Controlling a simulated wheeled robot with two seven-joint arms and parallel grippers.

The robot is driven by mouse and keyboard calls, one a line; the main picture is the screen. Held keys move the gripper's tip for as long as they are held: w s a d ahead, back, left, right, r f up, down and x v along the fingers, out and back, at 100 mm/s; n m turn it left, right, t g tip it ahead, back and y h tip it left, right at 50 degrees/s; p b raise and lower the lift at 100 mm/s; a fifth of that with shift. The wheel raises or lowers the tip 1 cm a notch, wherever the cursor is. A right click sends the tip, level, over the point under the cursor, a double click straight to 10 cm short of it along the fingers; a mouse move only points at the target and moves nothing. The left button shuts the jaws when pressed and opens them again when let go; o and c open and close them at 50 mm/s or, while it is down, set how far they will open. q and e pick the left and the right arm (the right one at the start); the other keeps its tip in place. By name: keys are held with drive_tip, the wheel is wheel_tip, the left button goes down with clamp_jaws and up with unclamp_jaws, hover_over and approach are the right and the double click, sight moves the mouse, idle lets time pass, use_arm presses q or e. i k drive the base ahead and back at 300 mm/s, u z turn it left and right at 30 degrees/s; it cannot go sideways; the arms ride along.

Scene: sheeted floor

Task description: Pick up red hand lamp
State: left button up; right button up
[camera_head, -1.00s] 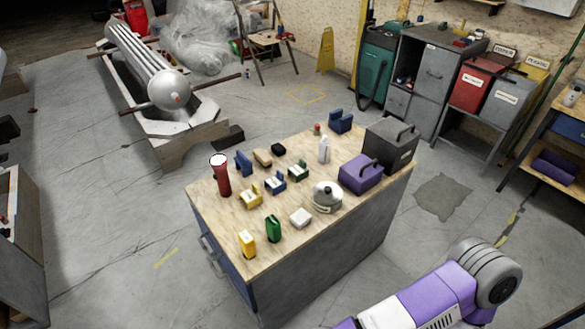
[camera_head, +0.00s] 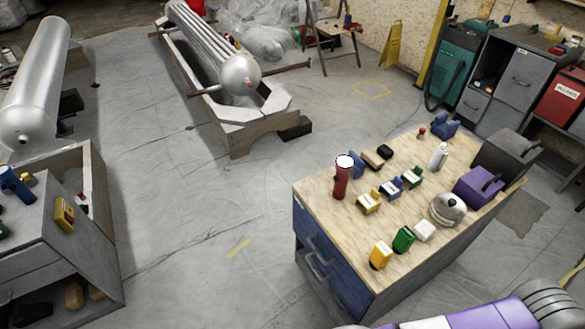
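The red hand lamp (camera_head: 342,179) stands upright near the far left corner of the wooden-topped workbench (camera_head: 330,216), with its white round lens facing up. A blue item stands close behind it and a yellow item to its right. A purple and grey arm link of mine (camera_head: 475,316) shows at the bottom right, apart from the lamp. Neither gripper shows in the view.
The bench also holds several small blocks, a yellow item (camera_head: 380,255), a green item (camera_head: 403,239), a round metal pot (camera_head: 447,208), a white bottle (camera_head: 438,156) and a purple box (camera_head: 478,186). A grey cabinet (camera_head: 60,250) stands at the left. The floor between is clear.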

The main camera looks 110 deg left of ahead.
sight(345, 165)
drive_tip(key=k, duration=0.85)
drive_tip(key=u, duration=0.55)
